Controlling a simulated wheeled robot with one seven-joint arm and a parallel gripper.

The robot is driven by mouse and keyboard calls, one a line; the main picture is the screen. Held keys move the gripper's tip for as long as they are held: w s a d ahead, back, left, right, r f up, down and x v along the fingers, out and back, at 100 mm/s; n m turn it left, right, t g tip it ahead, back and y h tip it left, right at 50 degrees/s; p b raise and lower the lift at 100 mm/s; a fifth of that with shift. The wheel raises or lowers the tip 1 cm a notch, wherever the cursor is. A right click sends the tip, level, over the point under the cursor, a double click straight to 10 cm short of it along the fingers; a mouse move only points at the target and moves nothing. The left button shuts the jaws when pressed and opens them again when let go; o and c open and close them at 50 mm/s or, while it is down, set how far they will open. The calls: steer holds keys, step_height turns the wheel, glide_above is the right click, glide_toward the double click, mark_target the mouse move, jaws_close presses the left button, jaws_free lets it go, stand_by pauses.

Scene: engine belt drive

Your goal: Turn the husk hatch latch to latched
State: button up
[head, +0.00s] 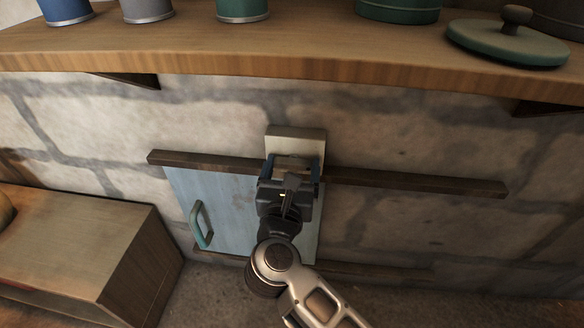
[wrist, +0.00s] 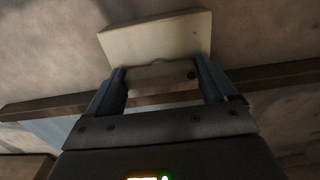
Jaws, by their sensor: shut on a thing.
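The hatch (head: 230,212) is a pale blue panel set low against the stone wall, with a green handle (head: 201,224) at its left side. A cream block (head: 296,141) is on the wall at the hatch's top edge, and it also shows in the wrist view (wrist: 155,38). My gripper (head: 289,172) is at this block. In the wrist view, its two blue fingers (wrist: 163,84) are shut on a pale bar, the latch (wrist: 160,77), which lies level across the picture just below the block. My gripper hides part of the latch and hatch in the head view.
A dark wooden rail (head: 420,181) runs along the wall over the hatch top. A wooden shelf (head: 300,50) with tins and a green lid (head: 507,43) overhangs above. A wooden box (head: 90,250) stands at the left. The right floor is clear.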

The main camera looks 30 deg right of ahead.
steer(key=shift+r+p, duration=0.1)
steer(key=shift+p, duration=0.3)
steer(key=n+p, duration=0.3)
steer(key=p, duration=0.1)
steer(key=shift+r, duration=0.2)
steer(key=n+p, duration=0.5)
steer(key=p, duration=0.1)
steer(key=shift+p, duration=0.35)
steer(key=n+p, duration=0.5)
steer(key=shift+f+n, duration=0.1)
steer(key=shift+n, duration=0.3)
steer(key=shift+f+n+p, duration=0.15)
steer(key=shift+n+p, duration=1.25)
steer(key=shift+n, duration=0.7)
steer(key=o, duration=0.8)
steer(key=shift+o, duration=0.2)
